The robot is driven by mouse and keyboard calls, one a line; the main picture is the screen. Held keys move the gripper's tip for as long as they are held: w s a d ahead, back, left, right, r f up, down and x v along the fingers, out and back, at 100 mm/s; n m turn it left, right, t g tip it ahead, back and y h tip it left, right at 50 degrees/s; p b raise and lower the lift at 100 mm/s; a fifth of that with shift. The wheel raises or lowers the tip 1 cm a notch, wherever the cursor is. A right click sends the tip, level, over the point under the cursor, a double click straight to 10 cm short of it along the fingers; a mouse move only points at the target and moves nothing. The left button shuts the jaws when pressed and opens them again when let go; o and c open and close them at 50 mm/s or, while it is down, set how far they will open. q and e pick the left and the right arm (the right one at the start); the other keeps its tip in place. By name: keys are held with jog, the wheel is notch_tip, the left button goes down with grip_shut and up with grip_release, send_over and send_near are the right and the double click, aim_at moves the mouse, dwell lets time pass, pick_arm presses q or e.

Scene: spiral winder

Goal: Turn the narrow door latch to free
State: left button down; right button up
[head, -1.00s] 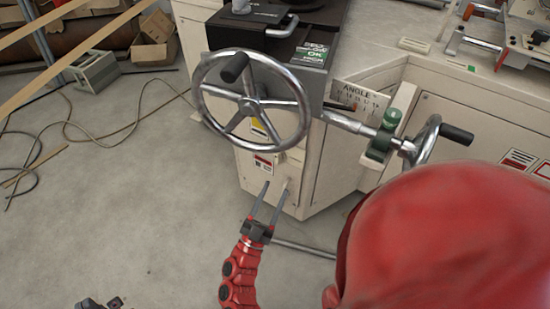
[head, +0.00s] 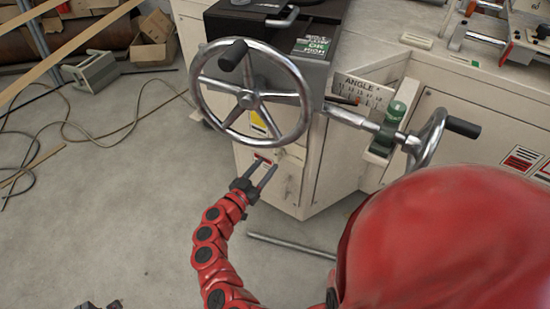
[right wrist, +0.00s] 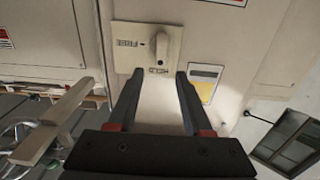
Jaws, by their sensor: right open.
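The door latch (right wrist: 160,46) is a beige upright knob on a beige plate (right wrist: 124,37) in the right wrist view. The word FREE appears upside down beside it, and smaller lettering at the knob's lower end is too small to read. My right gripper (right wrist: 160,75) is open and empty, its fingertips just short of the plate, one on each side of the knob's line. In the head view the right gripper (head: 268,165) is at the machine's lower front panel, below the large handwheel. A small dark part at the bottom left edge may be my left gripper (head: 97,304); its jaws are unclear.
The large chrome handwheel (head: 252,95) overhangs the panel. A smaller handwheel (head: 428,140) and a green-topped clamp (head: 395,112) stand to the right. A yellow label (right wrist: 204,82) is right of the latch. Cable (head: 100,135) lies on open floor at left.

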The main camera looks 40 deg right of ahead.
aim_at(276, 154)
jog(key=b+x, duration=0.1)
jog(key=x, duration=0.5)
grip_shut()
